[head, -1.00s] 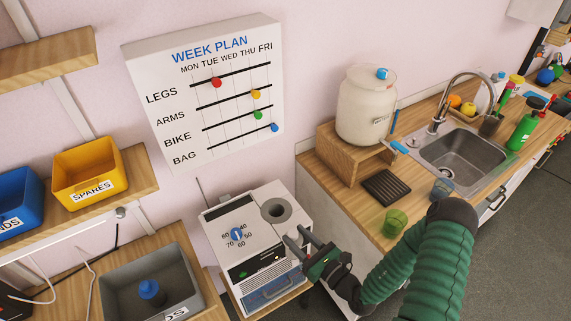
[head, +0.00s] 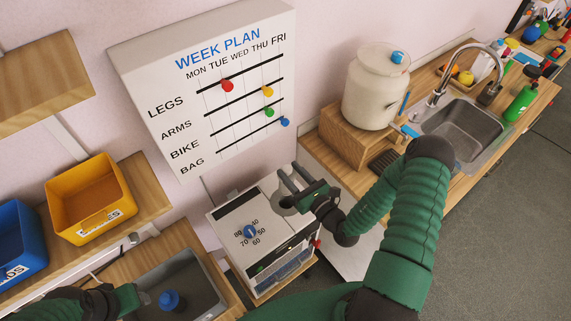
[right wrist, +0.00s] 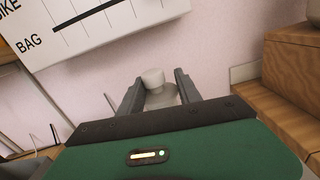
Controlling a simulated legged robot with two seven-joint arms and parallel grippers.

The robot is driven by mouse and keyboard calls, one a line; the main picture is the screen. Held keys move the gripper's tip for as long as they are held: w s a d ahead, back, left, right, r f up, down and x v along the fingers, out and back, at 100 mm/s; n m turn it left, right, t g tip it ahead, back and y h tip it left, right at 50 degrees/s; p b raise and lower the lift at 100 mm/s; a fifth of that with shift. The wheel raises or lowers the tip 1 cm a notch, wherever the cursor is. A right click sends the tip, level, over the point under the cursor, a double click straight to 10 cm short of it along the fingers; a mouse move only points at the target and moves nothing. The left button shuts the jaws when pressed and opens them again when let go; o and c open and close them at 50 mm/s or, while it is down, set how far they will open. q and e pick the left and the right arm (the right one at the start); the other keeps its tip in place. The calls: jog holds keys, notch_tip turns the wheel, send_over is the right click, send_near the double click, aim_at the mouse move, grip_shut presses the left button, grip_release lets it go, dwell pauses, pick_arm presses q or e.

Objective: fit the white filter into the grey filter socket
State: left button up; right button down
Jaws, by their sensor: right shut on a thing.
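The grey filter socket (head: 281,209) is a round ring on top of a white machine (head: 238,215), partly covered by my right gripper in the head view. My right gripper (head: 289,178) is over the socket, its fingers pointing up and left in the picture. In the right wrist view the white filter (right wrist: 153,77), a short rounded cylinder, is between the fingers, and the gripper is shut on it. A light grey surface shows just below it. I cannot tell whether the filter touches the socket. My left gripper (head: 126,298) is at the lower left; its jaws are unclear.
A grey bin (head: 205,283) holding a blue-topped object (head: 171,301) is near my left gripper. Yellow (head: 85,212) and blue bins sit on the left shelf. A week-plan board (head: 150,75) hangs behind the machine. A wooden stand (head: 345,138) with a large jar is to the right.

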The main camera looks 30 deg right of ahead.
jog(key=f+b, duration=0.1)
jog(key=f, duration=0.1)
jog(key=s+f+b, duration=0.1)
jog(key=f+b, duration=0.1)
jog(key=shift+a+f, duration=0.15)
jog(key=shift+f, duration=0.15)
jog(key=shift+s+a+f+b, duration=0.1)
jog(key=shift+a+f+b, duration=0.05)
jog(key=shift+a+b, duration=0.15)
jog(key=shift+a+n, duration=0.3)
jog(key=shift+a, duration=0.05)
jog(key=shift+d, duration=0.5)
jog(key=shift+a, duration=0.4)
pick_arm(q)
jog(key=f, duration=0.1)
jog(key=s+a+f, duration=0.1)
jog(key=f, duration=0.1)
jog(key=shift+s+a, duration=0.25)
jog(key=shift+a, duration=0.15)
pick_arm(e)
jog(key=shift+d, duration=0.1)
